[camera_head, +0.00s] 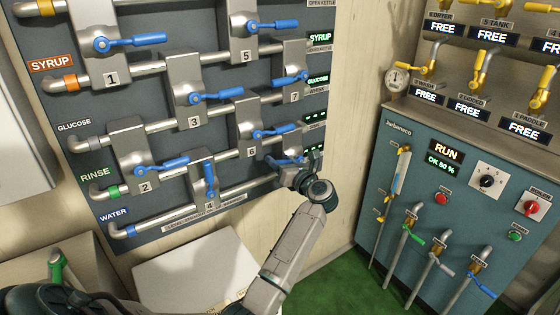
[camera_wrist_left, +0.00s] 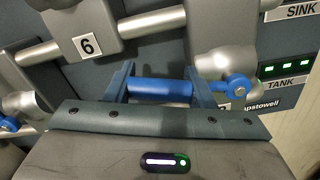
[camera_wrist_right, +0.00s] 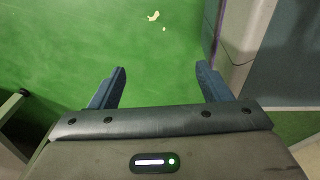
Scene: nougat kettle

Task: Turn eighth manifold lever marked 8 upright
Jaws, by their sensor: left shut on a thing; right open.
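The eighth lever (camera_head: 284,161) has a blue handle and sits at the lower right of the manifold panel. It lies roughly level, pointing left from its pivot. In the left wrist view its handle (camera_wrist_left: 160,88) runs across between the fingers, with the round pivot at the right. My left gripper (camera_head: 288,172) is shut on this handle. The number plate below the pivot is mostly hidden by the gripper. My right gripper (camera_wrist_right: 160,90) is open and empty above the green floor, in the right wrist view.
Levers 2 and 7 are also near. A blue-grey machine cabinet (camera_head: 400,140) with valves stands at the right. Green floor (camera_head: 345,285) is open between.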

